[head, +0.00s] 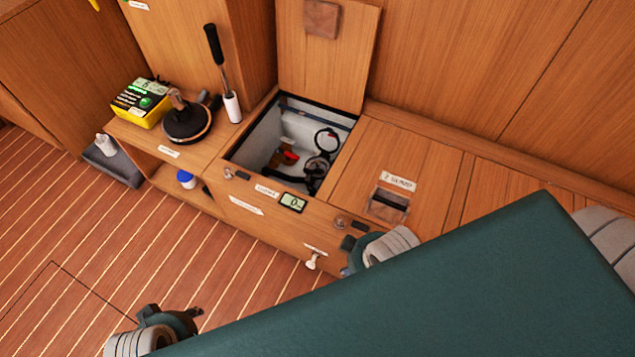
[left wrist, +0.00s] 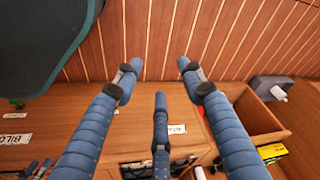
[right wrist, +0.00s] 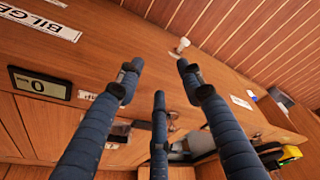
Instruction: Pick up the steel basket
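I cannot make out a steel basket in any view. An open locker (head: 245,155) in the wooden bench holds dark coiled items (head: 318,168) and a red item (head: 288,156); its floor is partly hidden. My left gripper (head: 185,318) is low over the striped floor, left of the bench front. In the left wrist view its fingers (left wrist: 158,78) are spread with nothing between them. My right gripper (head: 352,254) is by the bench's front edge, right of the locker. In the right wrist view its fingers (right wrist: 159,75) are spread and empty.
The locker's lid (head: 325,65) stands upright behind it. On the left shelf are a yellow device (head: 143,103), a round black tool (head: 187,122) and a black-handled tool (head: 218,60). A small display (head: 292,202) and white knob (head: 312,261) sit at the bench front. My green body covers the lower right.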

